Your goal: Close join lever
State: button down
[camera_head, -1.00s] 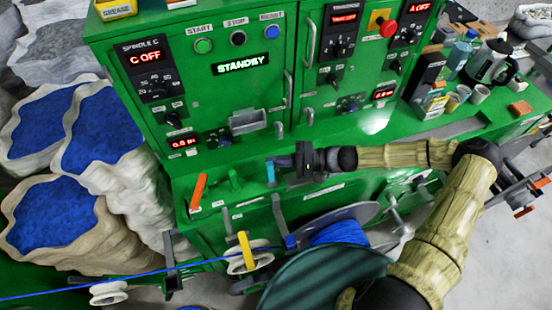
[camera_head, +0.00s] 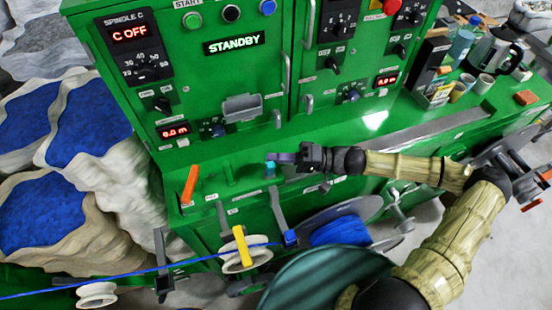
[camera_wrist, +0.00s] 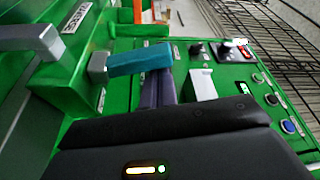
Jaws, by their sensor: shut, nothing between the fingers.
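Three levers stand on the green ledge in the head view: an orange one (camera_head: 190,185) at the left, a green one (camera_head: 227,172), and a teal-blue one (camera_head: 270,169) at the right. I cannot read which label says join. My gripper (camera_head: 276,158) is shut and empty, reaching in from the right with its fingertips at the teal lever. In the wrist view the teal handle (camera_wrist: 140,59) lies across and just beyond my shut purple-grey fingers (camera_wrist: 158,90). I cannot tell whether they touch it. Part of the handle's far side is hidden.
The green machine cabinet (camera_head: 190,60) rises behind the ledge. A yellow lever (camera_head: 242,246) and a blue cable (camera_head: 130,276) running over white pulleys are below. A cable reel (camera_head: 340,232) sits under my arm. Cups and bottles stand at the right.

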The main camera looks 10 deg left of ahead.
jog(key=shift+s+d+n+g+b, duration=0.3)
jog(key=shift+s+n+b, duration=0.1)
jog(key=shift+n+b, duration=0.4)
jog(key=shift+w+a, duration=0.1)
jog(key=shift+w+a+r, duration=0.15)
jog(key=shift+w, duration=0.05)
jog(key=shift+w+a+r+p, duration=0.3)
jog(key=shift+w+a, duration=0.1)
jog(key=shift+w, duration=0.25)
jog(key=shift+w+a+r+p, duration=0.2)
jog(key=shift+w+a+r, duration=0.15)
jog(key=shift+w, duration=0.25)
jog(key=shift+w+d+f+b, duration=0.35)
jog(key=shift+d+b, duration=0.05)
jog(key=r+b+v, duration=0.1)
jog(key=b+v, duration=0.2)
jog(key=v, duration=0.6)
jog(key=shift+s+f, duration=0.3)
jog(key=shift+f, duration=0.1)
